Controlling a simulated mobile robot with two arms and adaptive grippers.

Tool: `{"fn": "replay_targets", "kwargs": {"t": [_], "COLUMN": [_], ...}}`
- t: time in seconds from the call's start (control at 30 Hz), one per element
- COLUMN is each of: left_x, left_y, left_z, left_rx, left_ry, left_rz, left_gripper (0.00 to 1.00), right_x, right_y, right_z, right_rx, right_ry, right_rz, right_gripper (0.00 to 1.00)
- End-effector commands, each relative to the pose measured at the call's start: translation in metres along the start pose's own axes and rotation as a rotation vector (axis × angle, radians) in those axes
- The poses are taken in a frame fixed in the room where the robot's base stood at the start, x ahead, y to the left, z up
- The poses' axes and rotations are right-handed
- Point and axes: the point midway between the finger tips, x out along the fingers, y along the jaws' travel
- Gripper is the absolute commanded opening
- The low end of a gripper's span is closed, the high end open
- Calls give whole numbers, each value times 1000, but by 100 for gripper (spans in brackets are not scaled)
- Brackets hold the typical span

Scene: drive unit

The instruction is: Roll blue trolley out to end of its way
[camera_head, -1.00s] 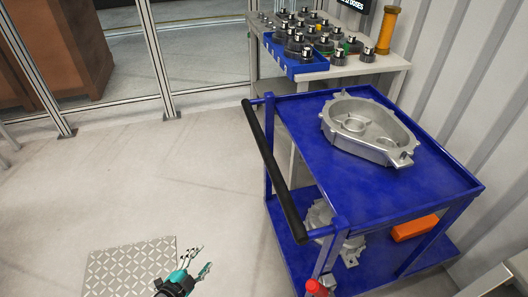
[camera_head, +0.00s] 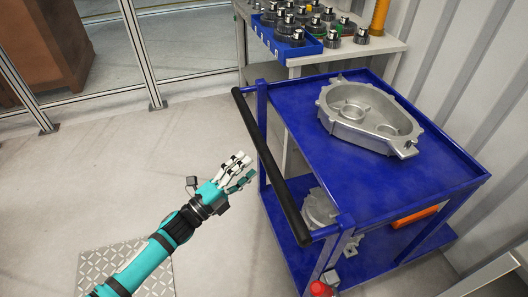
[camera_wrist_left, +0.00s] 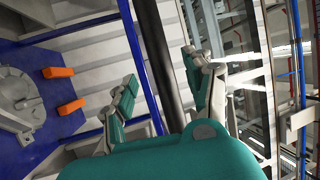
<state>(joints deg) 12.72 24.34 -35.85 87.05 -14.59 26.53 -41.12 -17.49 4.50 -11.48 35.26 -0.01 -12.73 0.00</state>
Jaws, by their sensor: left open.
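The blue trolley (camera_head: 310,150) stands at the right with a black push handle (camera_head: 270,165) along its left side. A grey metal housing (camera_head: 368,115) lies on its top shelf. My left gripper (camera_head: 238,168) is open, just left of the handle in the head view and apart from it there. In the left wrist view the black handle (camera_wrist_left: 165,60) runs between the spread fingers of my left gripper (camera_wrist_left: 160,85); whether they touch it I cannot tell. My right gripper is not in view.
On the lower shelf are another grey part (camera_head: 318,208), an orange block (camera_head: 413,216) and a red-capped item (camera_head: 320,289). A white table (camera_head: 350,47) with a blue bin of parts stands behind. A corrugated wall (camera_head: 470,80) flanks the right. The floor (camera_head: 150,140) to the left is clear.

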Motion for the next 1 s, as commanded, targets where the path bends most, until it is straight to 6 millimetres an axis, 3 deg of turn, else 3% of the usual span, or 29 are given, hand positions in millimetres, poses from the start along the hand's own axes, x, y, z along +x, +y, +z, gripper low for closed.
{"fn": "replay_targets", "kwargs": {"t": [0.1,0.33,0.77,1.0], "left_x": [26,60,70,70], "left_y": [0,0,0,0], "left_z": [0,0,0,0], "left_rx": [0,0,-1,-1], "left_ry": [1,1,-1,-1], "left_rz": [-3,-2,1,1], "left_gripper": [53,53,53,23], "right_x": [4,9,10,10], "right_y": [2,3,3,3], "right_z": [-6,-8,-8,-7], "right_rx": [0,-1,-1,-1], "right_ry": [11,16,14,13], "right_rz": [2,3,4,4], "right_gripper": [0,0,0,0]}}
